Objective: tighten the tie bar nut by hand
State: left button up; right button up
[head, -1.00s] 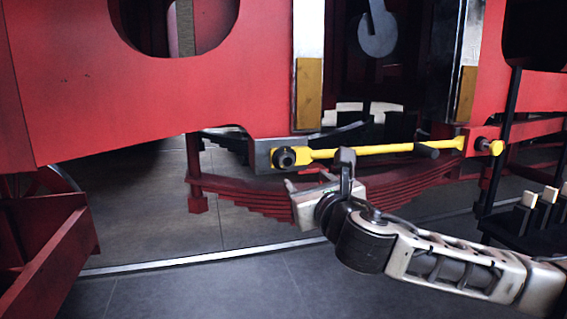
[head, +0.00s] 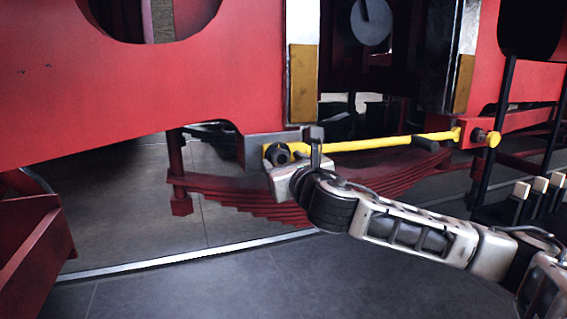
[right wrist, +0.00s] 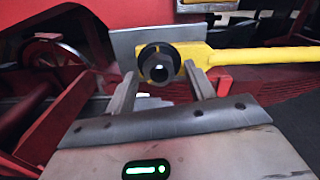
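The dark tie bar nut (head: 277,153) sits on the left end of the yellow tie bar (head: 370,144), at the grey bracket under the red frame. In the right wrist view the nut (right wrist: 159,66) faces me, with a round hole at its centre and a dark ring behind it. My right gripper (head: 293,158) is at the nut, coming from the front right. In the right wrist view its two fingers (right wrist: 160,75) are apart, one on each side of the nut. I cannot tell whether they touch it. My left gripper is out of view.
The red frame (head: 130,90) spans the top, with a red leaf spring (head: 240,195) below the bar. A yellow-tipped bar end (head: 492,138) stands at the right. Black levers with pale tops (head: 540,184) are at the far right. The grey floor in front is clear.

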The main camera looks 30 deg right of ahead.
jog(key=c, duration=0.9)
jog(key=shift+o, duration=0.2)
jog(key=shift+m, duration=0.4)
jog(key=m, duration=0.4)
jog(key=shift+m, duration=0.3)
jog(key=m, duration=0.6)
jog(key=shift+a+r, duration=0.1)
jog(key=shift+a, duration=0.05)
jog(key=m, duration=0.7)
jog(key=shift+w+m, duration=0.1)
jog(key=shift+m, duration=0.2)
jog(key=m, duration=0.6)
jog(key=shift+r+m, duration=0.1)
jog(key=shift+m, duration=0.2)
